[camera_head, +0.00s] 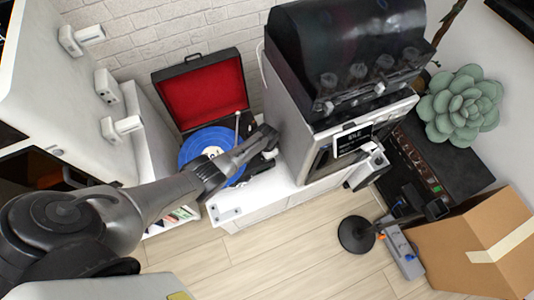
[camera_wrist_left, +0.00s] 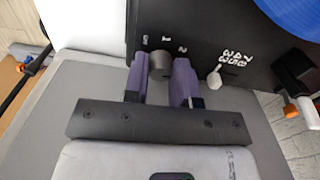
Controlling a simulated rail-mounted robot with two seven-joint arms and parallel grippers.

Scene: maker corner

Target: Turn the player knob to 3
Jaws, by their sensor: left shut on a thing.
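The record player (camera_head: 200,92) stands open by the brick wall, with a red-lined lid and a blue record (camera_head: 192,147). My left gripper (camera_head: 264,140) reaches its front right corner. In the left wrist view, the grey round knob (camera_wrist_left: 160,65) sits on the black front panel. My left gripper (camera_wrist_left: 160,82) has its purple fingers on either side of the knob and is shut on it. Small white marks stand above the knob. I read a 1 and a 2; the leftmost mark is unclear. The knob's pointer is not clear. My right gripper is not in view.
A white lever (camera_wrist_left: 214,79) and white lettering are right of the knob. The blue record also shows at the upper right (camera_wrist_left: 292,14). A large machine (camera_head: 345,60) stands close right of the player. A cardboard box (camera_head: 480,245) is at lower right; the wooden floor is mostly clear.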

